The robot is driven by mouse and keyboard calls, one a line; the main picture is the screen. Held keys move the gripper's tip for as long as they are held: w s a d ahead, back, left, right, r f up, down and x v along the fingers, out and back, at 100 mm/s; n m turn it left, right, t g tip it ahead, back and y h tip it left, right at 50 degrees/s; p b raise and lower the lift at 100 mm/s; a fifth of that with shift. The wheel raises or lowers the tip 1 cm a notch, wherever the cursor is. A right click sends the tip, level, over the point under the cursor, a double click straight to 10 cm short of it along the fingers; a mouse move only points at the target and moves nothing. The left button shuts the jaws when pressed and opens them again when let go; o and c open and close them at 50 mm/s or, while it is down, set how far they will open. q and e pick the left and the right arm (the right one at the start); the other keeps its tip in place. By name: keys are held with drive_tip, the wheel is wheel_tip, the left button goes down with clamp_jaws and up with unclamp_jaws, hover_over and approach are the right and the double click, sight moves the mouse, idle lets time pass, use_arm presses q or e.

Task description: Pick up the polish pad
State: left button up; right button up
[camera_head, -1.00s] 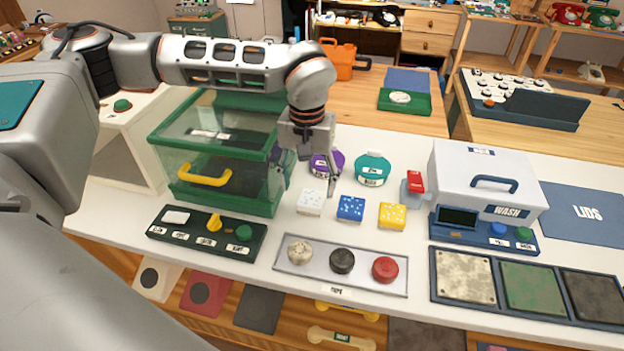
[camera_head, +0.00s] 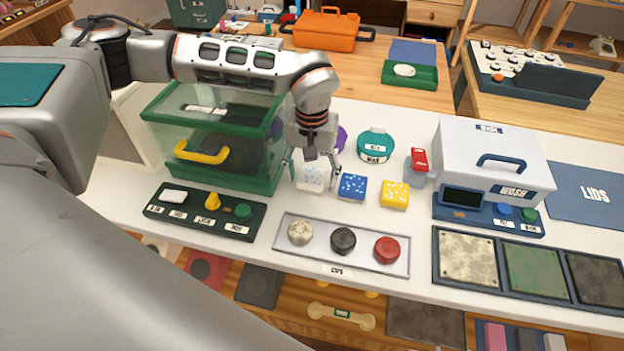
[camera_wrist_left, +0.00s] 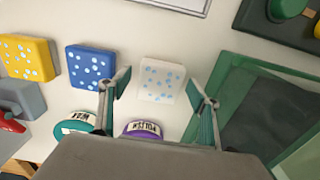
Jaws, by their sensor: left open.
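Three dotted square pads lie in a row on the white table. They are a white pad (camera_head: 312,181), a blue pad (camera_head: 352,187) and a yellow pad (camera_head: 395,194). I see no pad label naming the polish one; the white pad is nearest the purple tin (camera_wrist_left: 143,130), whose label seems to read polish. My left gripper (camera_head: 312,166) is open, pointing down just above the white pad. In the left wrist view, the white pad (camera_wrist_left: 161,80) shows between the open fingers, not gripped. My right gripper is out of view.
A green-framed glass box (camera_head: 215,140) stands close left of the gripper. A teal tin (camera_head: 375,146) and a red-topped grey object (camera_head: 417,167) sit behind and right. A tray of caps (camera_head: 340,262) and a control panel (camera_head: 205,212) lie in front.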

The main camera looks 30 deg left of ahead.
use_arm(q)
drive_tip(key=shift+f, duration=0.1)
drive_tip(key=shift+c, duration=0.5)
drive_tip(key=c, duration=1.1)
drive_tip(key=shift+c, duration=0.2)
drive_tip(key=shift+r, duration=0.5)
wheel_tip(320, 180, up, 18)
drive_tip(key=p, duration=0.1)
drive_tip(key=m, duration=0.3)
approach(312, 176)
drive_tip(key=s, duration=0.3)
drive_tip(key=s+d, duration=0.1)
drive_tip(key=shift+s+f, duration=0.2)
drive_tip(key=shift+f, duration=0.2)
